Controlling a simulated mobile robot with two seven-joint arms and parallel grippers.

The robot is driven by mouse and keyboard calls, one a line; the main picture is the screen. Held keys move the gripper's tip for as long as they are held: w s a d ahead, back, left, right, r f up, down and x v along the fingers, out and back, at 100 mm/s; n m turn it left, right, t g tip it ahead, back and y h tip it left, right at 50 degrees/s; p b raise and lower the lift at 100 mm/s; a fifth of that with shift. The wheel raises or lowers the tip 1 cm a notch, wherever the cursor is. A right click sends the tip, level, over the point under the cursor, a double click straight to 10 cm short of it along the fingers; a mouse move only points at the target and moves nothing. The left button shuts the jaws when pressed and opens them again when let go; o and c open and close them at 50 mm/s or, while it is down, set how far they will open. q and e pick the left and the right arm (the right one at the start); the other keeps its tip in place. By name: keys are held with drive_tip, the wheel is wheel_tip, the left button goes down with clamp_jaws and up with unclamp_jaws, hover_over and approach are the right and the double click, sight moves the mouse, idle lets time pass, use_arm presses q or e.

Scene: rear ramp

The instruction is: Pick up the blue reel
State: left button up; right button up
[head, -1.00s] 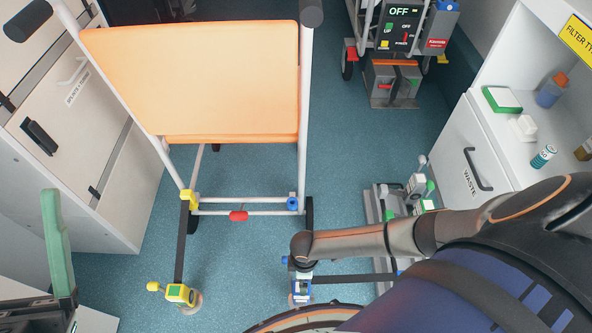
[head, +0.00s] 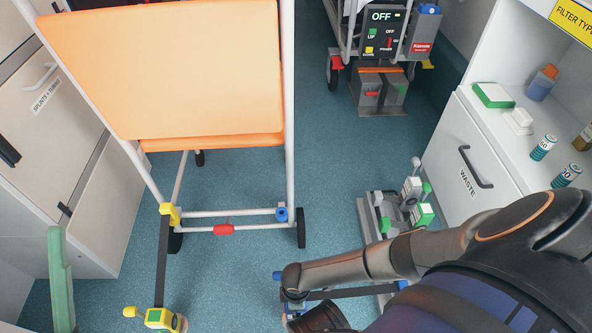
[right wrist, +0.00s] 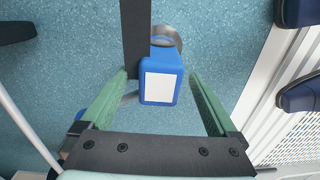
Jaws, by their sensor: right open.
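The blue reel (right wrist: 160,66) shows in the right wrist view as a blue rounded block with a white face and a black strap running up from it. A grey round part sits behind it on the floor. My right gripper (right wrist: 160,78) is open, with one green finger on each side of the reel and visible gaps to it. In the head view my right arm covers most of the reel. My left gripper (head: 60,280) shows only as one green finger at the lower left edge, far from the reel.
A yellow reel (head: 160,318) with a strap lies at lower left. An orange-padded chair (head: 165,70) stands on white legs. A metal floor rack (head: 370,215) sits right of centre. A white cabinet (head: 470,150) stands at right and drawers (head: 50,120) at left.

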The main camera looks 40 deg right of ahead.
drive_tip(key=shift+f, duration=0.25)
clamp_jaws()
idle(0.6)
